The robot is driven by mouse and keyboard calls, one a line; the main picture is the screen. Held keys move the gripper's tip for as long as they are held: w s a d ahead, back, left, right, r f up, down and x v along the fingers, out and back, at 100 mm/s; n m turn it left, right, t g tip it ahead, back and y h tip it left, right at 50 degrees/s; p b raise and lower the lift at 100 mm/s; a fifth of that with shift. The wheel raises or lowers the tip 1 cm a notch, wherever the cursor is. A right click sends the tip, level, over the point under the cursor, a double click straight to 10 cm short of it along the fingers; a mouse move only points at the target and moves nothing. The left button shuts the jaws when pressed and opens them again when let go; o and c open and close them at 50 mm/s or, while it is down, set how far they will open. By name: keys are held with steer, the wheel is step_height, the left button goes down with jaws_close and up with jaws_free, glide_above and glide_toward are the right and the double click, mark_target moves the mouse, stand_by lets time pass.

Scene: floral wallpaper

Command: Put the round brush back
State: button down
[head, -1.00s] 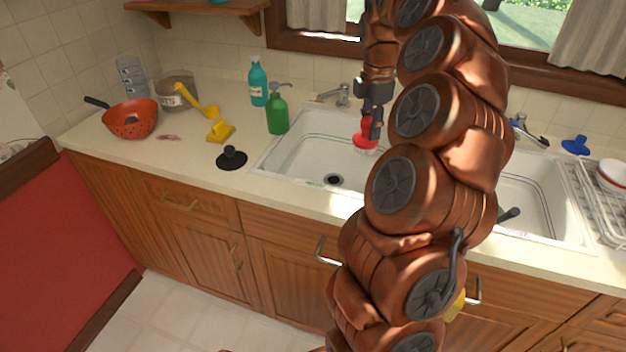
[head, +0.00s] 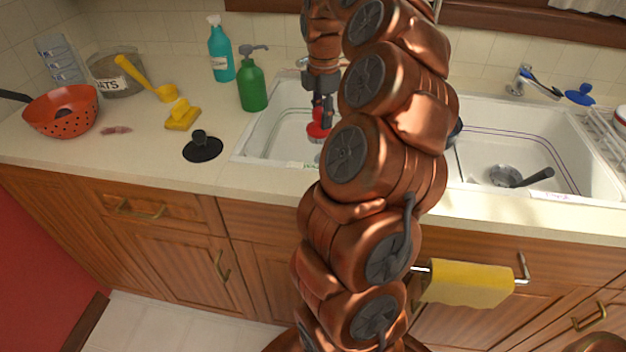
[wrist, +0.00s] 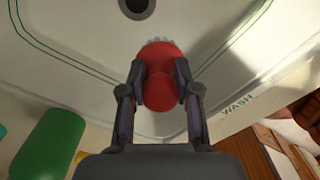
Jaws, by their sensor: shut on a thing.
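My gripper (head: 322,104) is shut on a round red brush (head: 318,129) above the left sink basin (head: 270,130). In the wrist view the red brush (wrist: 160,92) sits between the two fingers of my gripper (wrist: 159,84), with pale bristle tips showing past its far edge. The basin's white floor lies below it, with a dark drain (wrist: 135,6) and the word WASH on the front rim. My arm hides part of this basin and the divider in the head view.
The right basin (head: 490,145) holds a dark-handled strainer (head: 515,177). A blue item (head: 580,95) lies behind it.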

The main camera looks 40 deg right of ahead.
step_height(320, 180, down, 2)
steer(key=shift+w+f+b, duration=0.15)
steer(key=shift+f+b, duration=0.05)
steer(key=shift+b, duration=0.2)
steer(key=shift+f, duration=4.95)
steer(key=shift+f, duration=0.15)
steer(key=c, duration=0.8)
jaws_free()
step_height(320, 180, up, 11)
steer(key=shift+a+r, duration=0.1)
steer(key=shift+r, duration=0.6)
